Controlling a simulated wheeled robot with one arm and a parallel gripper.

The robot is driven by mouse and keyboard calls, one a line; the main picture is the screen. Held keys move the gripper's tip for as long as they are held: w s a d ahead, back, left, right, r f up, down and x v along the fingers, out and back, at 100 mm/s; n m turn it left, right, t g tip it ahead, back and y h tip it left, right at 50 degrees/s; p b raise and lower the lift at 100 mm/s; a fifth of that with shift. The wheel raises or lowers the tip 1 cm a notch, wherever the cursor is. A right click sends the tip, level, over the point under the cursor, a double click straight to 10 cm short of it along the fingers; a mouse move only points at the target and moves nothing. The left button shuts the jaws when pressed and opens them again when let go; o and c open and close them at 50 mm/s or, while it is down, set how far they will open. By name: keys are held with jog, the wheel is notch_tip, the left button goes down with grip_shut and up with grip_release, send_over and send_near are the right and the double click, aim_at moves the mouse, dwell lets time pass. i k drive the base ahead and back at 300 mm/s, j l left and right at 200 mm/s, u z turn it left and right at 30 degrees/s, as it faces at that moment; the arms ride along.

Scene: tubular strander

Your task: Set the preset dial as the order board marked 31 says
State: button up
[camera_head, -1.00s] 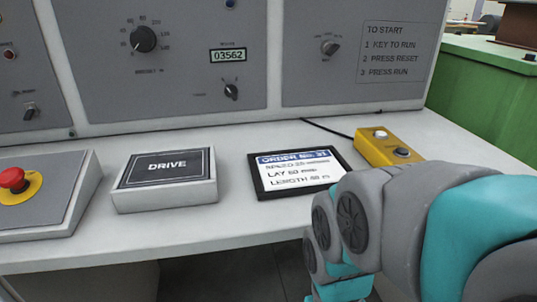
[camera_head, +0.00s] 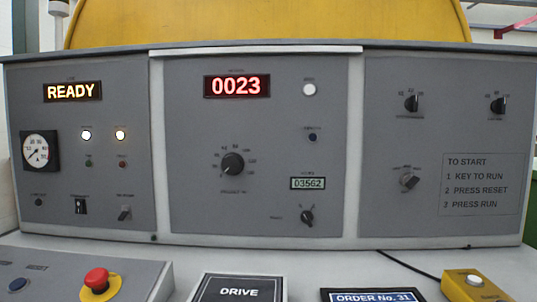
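The order board (camera_head: 374,296), headed "ORDER No. 31", lies on the desk at the bottom edge; only its heading shows now. A large black dial with a numbered scale (camera_head: 232,164) sits mid-panel; the small label below it looks like "PRESET", but is hard to read. Its pointer direction is too small to tell surely. A red display (camera_head: 237,86) above it reads 0023. My gripper is not in view.
A yellow READY display (camera_head: 72,92) and a round gauge (camera_head: 40,150) are at left. A smaller knob (camera_head: 306,217) sits below the 03562 counter (camera_head: 307,183). A red stop button (camera_head: 97,280), DRIVE sign (camera_head: 239,289) and yellow button box (camera_head: 472,284) stand on the desk.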

aim_at(233, 163)
jog(key=k+j+u, duration=0.15)
jog(key=u, duration=0.75)
